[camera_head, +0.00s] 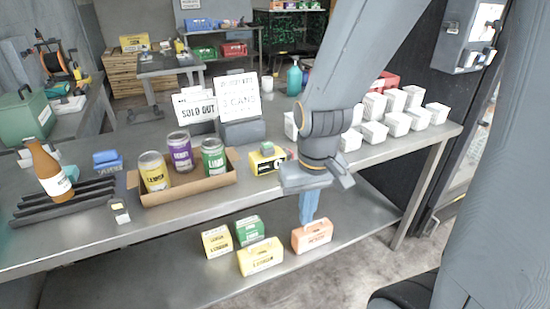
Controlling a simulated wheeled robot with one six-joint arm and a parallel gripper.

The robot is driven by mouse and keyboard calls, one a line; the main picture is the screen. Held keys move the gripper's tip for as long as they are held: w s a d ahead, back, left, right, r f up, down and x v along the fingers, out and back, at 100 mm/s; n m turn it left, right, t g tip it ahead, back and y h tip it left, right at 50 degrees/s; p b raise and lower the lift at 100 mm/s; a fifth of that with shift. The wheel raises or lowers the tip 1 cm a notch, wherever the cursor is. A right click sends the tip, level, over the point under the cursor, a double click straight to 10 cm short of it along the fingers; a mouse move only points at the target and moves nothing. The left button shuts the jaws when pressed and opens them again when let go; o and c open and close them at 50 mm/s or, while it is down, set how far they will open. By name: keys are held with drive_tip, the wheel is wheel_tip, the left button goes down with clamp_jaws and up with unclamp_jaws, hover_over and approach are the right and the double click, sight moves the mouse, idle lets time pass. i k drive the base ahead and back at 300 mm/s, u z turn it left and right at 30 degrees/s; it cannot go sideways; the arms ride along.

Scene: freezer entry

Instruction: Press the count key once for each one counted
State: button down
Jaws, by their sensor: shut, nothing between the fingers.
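Three cans stand upright in an open cardboard tray (190,193) on the metal table: a yellow can (154,172), a purple can (181,151) and a green can (213,158). A sign (238,97) behind them seems to read "3 cans"; its other lines are too small to read. A small yellow and black box-like device (264,161) sits right of the tray. I cannot tell whether it bears the count key. My gripper (309,208) points down at the table's front edge, right of this device, with its blue fingers shut and empty. It appears apart from the device.
Several white cartons (397,124) stand at right. A "sold out" sign (195,107), an orange bottle (50,170), a dark rack (65,203) and a small white-and-black item (119,211) are on the table. Colored boxes, including an orange one (312,235), lie below.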

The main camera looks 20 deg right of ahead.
sight(268, 146)
drive_tip(key=k, duration=0.5)
drive_tip(key=u, duration=1.1)
drive_tip(key=i, duration=0.65)
drive_tip(key=z, duration=0.85)
